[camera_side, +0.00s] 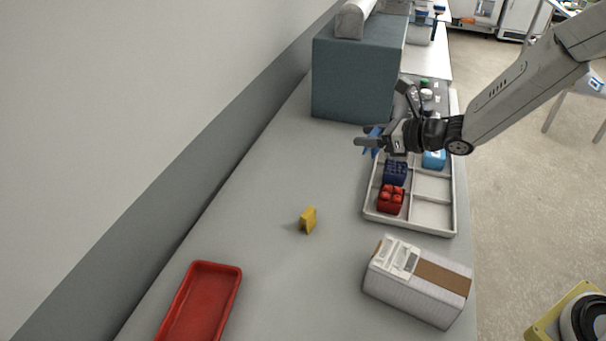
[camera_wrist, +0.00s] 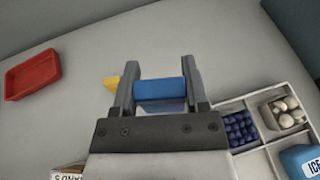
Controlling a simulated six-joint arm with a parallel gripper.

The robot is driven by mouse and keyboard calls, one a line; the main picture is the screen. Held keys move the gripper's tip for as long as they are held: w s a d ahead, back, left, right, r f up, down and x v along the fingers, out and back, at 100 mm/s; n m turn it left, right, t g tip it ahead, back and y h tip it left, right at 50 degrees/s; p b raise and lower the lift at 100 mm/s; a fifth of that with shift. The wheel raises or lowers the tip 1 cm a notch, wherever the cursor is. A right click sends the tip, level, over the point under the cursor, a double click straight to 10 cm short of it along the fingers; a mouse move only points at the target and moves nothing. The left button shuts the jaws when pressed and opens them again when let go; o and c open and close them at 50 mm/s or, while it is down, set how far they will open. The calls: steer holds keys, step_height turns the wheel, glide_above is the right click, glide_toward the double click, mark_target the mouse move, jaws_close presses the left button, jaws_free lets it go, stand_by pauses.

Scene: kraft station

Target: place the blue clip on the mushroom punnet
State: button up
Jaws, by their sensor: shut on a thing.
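My gripper (camera_side: 370,141) is shut on the blue clip (camera_wrist: 160,90), which lies across between the two fingers in the wrist view. In the side view the blue clip (camera_side: 372,136) shows partly beside the fingers, above the left edge of the tray. The mushroom punnet (camera_wrist: 283,113), holding pale round mushrooms, sits in a tray compartment to the right of my gripper in the wrist view. In the side view my gripper hides most or all of it. The clip is apart from the punnet.
The pale divided tray (camera_side: 433,214) also holds a blueberry punnet (camera_side: 396,172), a red tomato punnet (camera_side: 390,200) and a light blue box (camera_side: 434,159). A yellow clip (camera_side: 308,220), a red tray (camera_side: 203,302), a carton (camera_side: 418,284) and a grey-blue box (camera_side: 356,78) stand around.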

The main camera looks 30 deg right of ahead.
steer(key=s+d+r+m+h, duration=0.2)
steer(key=s+d, duration=0.1)
steer(key=d, duration=1.4)
steer(key=shift+t, duration=0.4)
steer(key=shift+d, duration=0.1)
steer(key=w+f, duration=0.2)
steer(key=w, duration=0.2)
steer(key=w+d+f, duration=0.1)
steer(key=w+f, duration=0.2)
steer(key=w, duration=0.1)
steer(key=w+d+f, duration=0.1)
steer(key=w+f, duration=0.2)
steer(key=w, duration=0.1)
steer(key=shift+w+d+f, duration=0.1)
steer(key=shift+w+f, duration=0.5)
steer(key=shift+f, duration=0.1)
steer(key=shift+w+f, duration=0.3)
steer(key=shift+f, duration=1.5)
